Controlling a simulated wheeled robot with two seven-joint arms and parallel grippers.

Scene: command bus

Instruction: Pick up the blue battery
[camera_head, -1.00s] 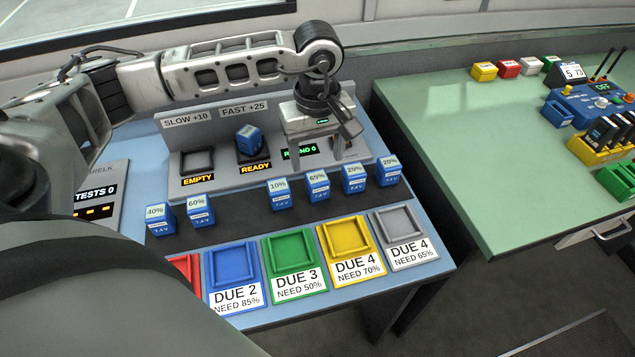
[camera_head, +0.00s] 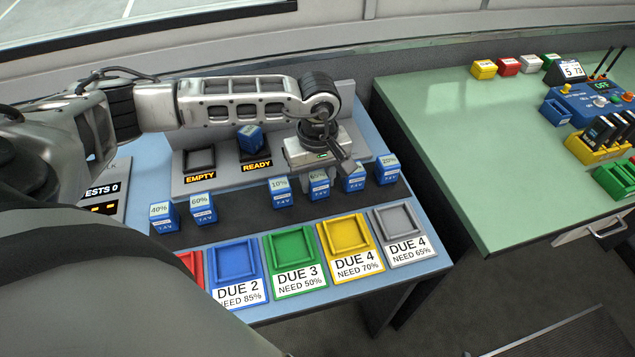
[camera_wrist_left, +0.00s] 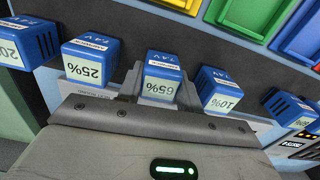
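Several blue batteries stand in a row on the dark strip of the blue table. My left gripper (camera_head: 324,172) is over the 65% battery (camera_head: 318,191), pointing down. In the left wrist view the 65% battery (camera_wrist_left: 162,72) stands between the two fingers, which look open on either side of it. Contact cannot be made out. The 10% battery (camera_head: 280,194) and the 25% battery (camera_head: 354,184) stand close on either side. Another blue battery (camera_head: 249,138) sits tilted in the charger slot marked READY. My right gripper is not in view.
The 20% battery (camera_head: 387,176) is at the row's right end; the 40% (camera_head: 163,222) and 60% (camera_head: 203,213) batteries are at left. Coloured trays, such as the green tray (camera_head: 292,256), line the front. A green table (camera_head: 470,150) is at right.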

